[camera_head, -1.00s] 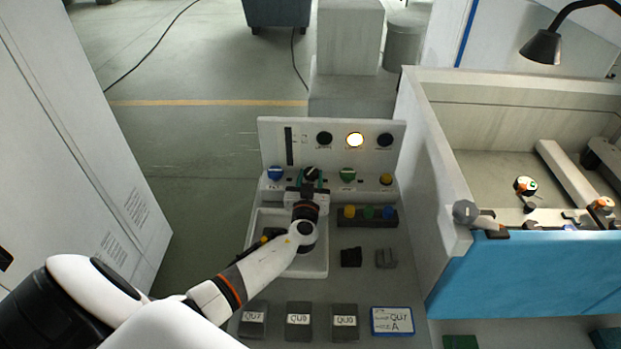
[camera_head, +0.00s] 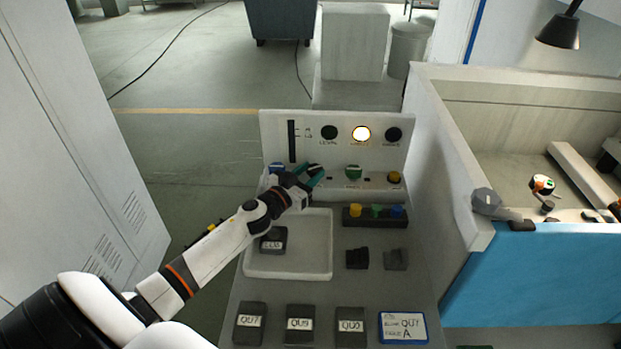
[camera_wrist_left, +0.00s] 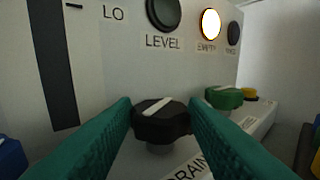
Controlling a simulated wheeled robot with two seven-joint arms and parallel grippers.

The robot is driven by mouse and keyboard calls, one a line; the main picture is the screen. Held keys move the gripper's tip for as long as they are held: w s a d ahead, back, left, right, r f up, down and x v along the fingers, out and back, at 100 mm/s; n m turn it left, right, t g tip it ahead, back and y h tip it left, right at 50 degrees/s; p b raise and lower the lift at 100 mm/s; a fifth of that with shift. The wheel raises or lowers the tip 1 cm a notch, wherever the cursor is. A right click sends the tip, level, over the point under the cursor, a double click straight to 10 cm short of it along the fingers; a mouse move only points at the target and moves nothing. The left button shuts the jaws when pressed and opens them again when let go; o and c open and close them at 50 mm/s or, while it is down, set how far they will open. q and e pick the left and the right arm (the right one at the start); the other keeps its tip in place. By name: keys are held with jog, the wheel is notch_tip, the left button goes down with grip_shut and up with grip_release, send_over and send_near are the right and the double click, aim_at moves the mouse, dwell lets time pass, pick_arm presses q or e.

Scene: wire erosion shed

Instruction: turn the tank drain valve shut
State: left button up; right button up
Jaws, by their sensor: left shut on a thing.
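The drain valve is a black knob (camera_wrist_left: 160,119) with a white bar across its top, above a label reading "DRAIN" in the left wrist view. The bar lies slantwise in that view. My left gripper (camera_head: 314,174) is shut on this knob, and its green fingers (camera_wrist_left: 161,125) lie on either side of it. In the head view the gripper comes in slanted from the left and largely hides the knob. My right gripper is not in view.
A blue knob (camera_head: 277,168) stands close left of the gripper; a green knob (camera_head: 353,173) and yellow knob (camera_head: 393,177) are to the right. On the panel (camera_head: 270,131), the "EMPTY" lamp (camera_head: 361,134) is lit; the "LEVEL" lamp (camera_head: 329,132) is dark. A white tray (camera_head: 326,262) lies in front.

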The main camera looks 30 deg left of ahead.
pick_arm(q)
jog(key=shift+a+m+h, duration=0.15)
jog(key=shift+m+h, duration=0.35)
jog(key=shift+h, duration=0.3)
jog(key=o, duration=1)
jog(key=shift+c, duration=0.2)
jog(key=shift+s+a+f, duration=0.1)
jog(key=shift+s+f, duration=0.05)
jog(key=shift+s, duration=0.45)
jog(key=s, duration=0.3)
jog(key=s+a+b, duration=0.1)
jog(key=s, duration=0.2)
jog(key=s+b, duration=0.1)
jog(key=s, duration=0.2)
jog(key=shift+s+a, duration=0.15)
jog(key=shift+a, duration=0.15)
jog(key=shift+s+a, duration=0.1)
jog(key=shift+s, duration=0.55)
